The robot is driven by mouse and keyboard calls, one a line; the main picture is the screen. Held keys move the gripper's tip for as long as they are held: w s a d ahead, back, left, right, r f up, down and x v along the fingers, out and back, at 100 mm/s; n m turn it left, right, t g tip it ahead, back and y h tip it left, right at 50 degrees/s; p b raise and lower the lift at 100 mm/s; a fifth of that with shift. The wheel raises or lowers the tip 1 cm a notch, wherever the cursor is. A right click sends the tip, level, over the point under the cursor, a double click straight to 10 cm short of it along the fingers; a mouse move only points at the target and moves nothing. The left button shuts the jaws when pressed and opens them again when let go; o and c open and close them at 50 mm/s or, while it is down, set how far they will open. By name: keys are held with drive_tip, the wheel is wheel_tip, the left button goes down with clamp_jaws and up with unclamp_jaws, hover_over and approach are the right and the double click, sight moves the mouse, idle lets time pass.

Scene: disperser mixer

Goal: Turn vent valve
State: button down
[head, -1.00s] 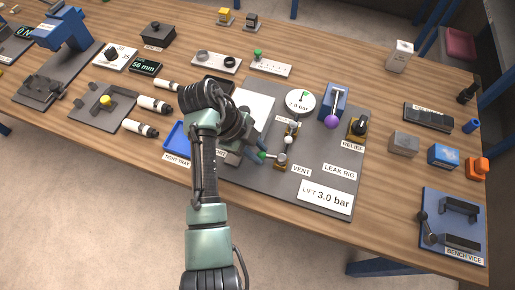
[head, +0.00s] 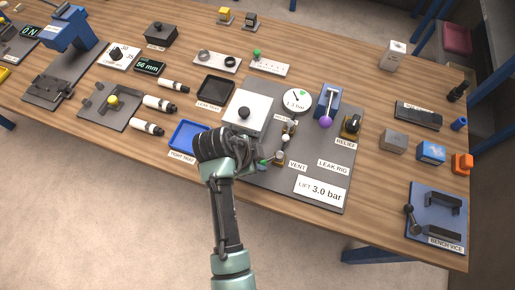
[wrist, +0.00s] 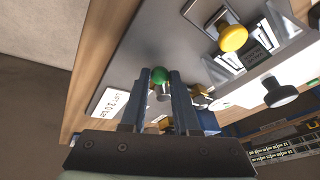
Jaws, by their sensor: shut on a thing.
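The vent valve (head: 279,158) is a small brass fitting on the grey leak rig board, just left of the VENT label (head: 297,165). Its handle ends in a green knob (wrist: 160,75), which sits between my two fingers in the wrist view. My gripper (wrist: 161,92) is shut on that handle. In the head view my gripper (head: 259,161) comes in from the left of the valve, and my wrist partly covers it. The round gauge (head: 297,101) behind the valve appears to read 1.3 bar.
A purple-knobbed lever (head: 326,121) and the RELIEF valve (head: 352,124) stand right of the gauge. A white plate with a black knob (head: 243,113) lies behind my wrist. The blue tray (head: 189,135) is to the left. A LIFT 3.0 bar sign (head: 320,190) lies in front.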

drive_tip(key=n+p, duration=0.1)
drive_tip(key=s+d+n+t+y+p, duration=0.1)
drive_tip(key=n, duration=0.1)
drive_tip(key=s+n+p, duration=0.1)
drive_tip(key=shift+d+r+n+y, duration=0.2)
drive_tip(key=shift+d+n+y, duration=0.1)
drive_tip(key=shift+s+d+f+n+t+y+p, duration=0.15)
drive_tip(key=shift+d+n+y+p, duration=0.3)
drive_tip(key=shift+n, duration=0.4)
drive_tip(key=shift+s+d+r+n+t+y+p, duration=0.15)
drive_tip(key=shift+d+n+t+y+p, duration=0.1)
drive_tip(key=shift+n+p, duration=0.45)
drive_tip(key=shift+s+d+f+n+t+y+p, duration=0.15)
drive_tip(key=shift+d+n+y+p, duration=0.2)
drive_tip(key=shift+n, duration=0.6)
drive_tip(key=c, duration=0.7)
unclamp_jaws()
drive_tip(key=shift+s, duration=0.1)
drive_tip(key=shift+o, duration=0.2)
drive_tip(key=v, duration=1.3)
drive_tip(key=shift+b, duration=0.4)
